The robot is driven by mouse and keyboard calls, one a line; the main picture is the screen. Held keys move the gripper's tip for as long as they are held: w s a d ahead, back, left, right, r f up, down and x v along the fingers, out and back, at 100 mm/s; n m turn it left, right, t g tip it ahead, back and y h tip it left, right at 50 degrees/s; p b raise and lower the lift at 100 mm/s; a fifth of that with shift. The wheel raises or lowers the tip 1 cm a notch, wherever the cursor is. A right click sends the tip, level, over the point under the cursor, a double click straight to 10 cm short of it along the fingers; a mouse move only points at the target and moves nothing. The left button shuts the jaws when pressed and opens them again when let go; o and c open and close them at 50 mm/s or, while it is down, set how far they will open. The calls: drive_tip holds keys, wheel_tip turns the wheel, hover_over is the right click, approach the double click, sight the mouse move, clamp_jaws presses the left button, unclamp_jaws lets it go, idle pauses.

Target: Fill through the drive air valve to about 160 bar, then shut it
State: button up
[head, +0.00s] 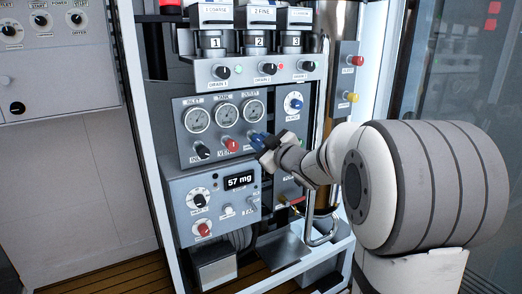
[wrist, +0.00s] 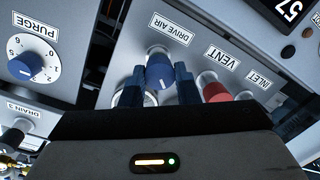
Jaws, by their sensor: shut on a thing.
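The blue drive air valve knob (wrist: 160,72) sits between the two blue fingertips of my gripper (wrist: 160,86) under the DRIVE AIR label, with a pale pointer mark on its face. In the head view my gripper (head: 264,146) reaches the panel from the right and is shut on the drive air knob (head: 255,139). Above it are three round gauges: inlet (head: 197,120), tank (head: 227,116) and outlet (head: 253,110). Their needles are too small to read surely. The red vent knob (head: 230,145) and black inlet knob (head: 201,152) are to the left.
A lower box has a display (head: 239,181) reading 57 mg and more knobs. The blue purge knob (head: 294,102) is right of the gauges. The red vent knob (wrist: 215,90) is close beside a fingertip in the wrist view.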

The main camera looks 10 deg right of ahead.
drive_tip(key=shift+n+b, duration=0.65)
drive_tip(key=shift+n, duration=0.45)
drive_tip(key=o, duration=1)
drive_tip(key=shift+c, duration=0.2)
drive_tip(key=p+v, duration=0.1)
drive_tip(key=v, duration=0.6)
drive_tip(key=shift+s, duration=0.4)
drive_tip(key=shift+d, duration=0.1)
